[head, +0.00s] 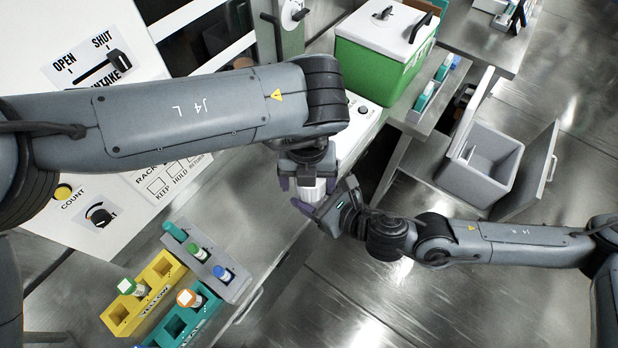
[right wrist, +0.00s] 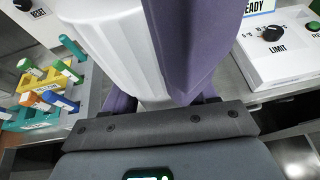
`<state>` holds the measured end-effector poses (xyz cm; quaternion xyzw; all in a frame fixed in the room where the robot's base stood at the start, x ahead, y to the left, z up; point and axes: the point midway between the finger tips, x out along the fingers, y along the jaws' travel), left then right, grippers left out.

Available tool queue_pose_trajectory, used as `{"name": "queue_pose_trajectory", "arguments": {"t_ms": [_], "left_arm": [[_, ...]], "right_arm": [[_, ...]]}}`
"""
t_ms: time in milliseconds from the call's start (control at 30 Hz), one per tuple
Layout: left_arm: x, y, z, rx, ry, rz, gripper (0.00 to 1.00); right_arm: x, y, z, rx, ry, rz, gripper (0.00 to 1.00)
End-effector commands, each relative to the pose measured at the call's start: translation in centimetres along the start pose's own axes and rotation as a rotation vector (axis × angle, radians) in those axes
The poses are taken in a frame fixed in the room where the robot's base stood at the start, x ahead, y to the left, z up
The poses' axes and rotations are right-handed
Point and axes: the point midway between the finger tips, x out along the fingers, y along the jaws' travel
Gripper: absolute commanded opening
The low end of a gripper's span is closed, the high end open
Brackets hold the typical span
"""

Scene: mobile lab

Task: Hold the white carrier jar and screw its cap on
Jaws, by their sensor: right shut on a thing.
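The white carrier jar (head: 318,188) shows as a small white ribbed piece between my two grippers in the head view. In the right wrist view the white ribbed body (right wrist: 112,45) fills the upper middle, close to the camera. My right gripper (head: 322,205) comes in from the right and is shut on the jar. My left gripper (head: 306,186) points down from above, with purple fingers on either side of the white piece. Whether it grips is unclear. The cap cannot be told apart from the jar, being largely hidden by the fingers.
A yellow rack (head: 126,312), a teal rack (head: 206,304) and a grey rack (head: 235,288) hold capped tubes at lower left. A green cooler box (head: 372,66) stands behind the grippers. A grey open bin (head: 490,165) is at right. The front metal floor is clear.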

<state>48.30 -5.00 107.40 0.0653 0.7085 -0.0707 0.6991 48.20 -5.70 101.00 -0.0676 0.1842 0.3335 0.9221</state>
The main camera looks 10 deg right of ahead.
Motion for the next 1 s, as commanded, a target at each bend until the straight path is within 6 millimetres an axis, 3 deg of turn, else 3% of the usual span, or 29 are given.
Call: {"name": "queue_pose_trajectory", "arguments": {"t_ms": [567, 1000], "left_arm": [[-0.4, -0.8, -0.2, 0.013, 0.0, -0.016, 0.92], [-4.5, -0.5, -0.1, 0.009, 0.0, -0.011, 0.92]], "right_arm": [[0.0, 0.5, 0.3, -0.002, -0.006, 0.014, 0.0], [0.0, 0.3, 0.1, -0.002, -0.002, 0.009, 0.0]]}}
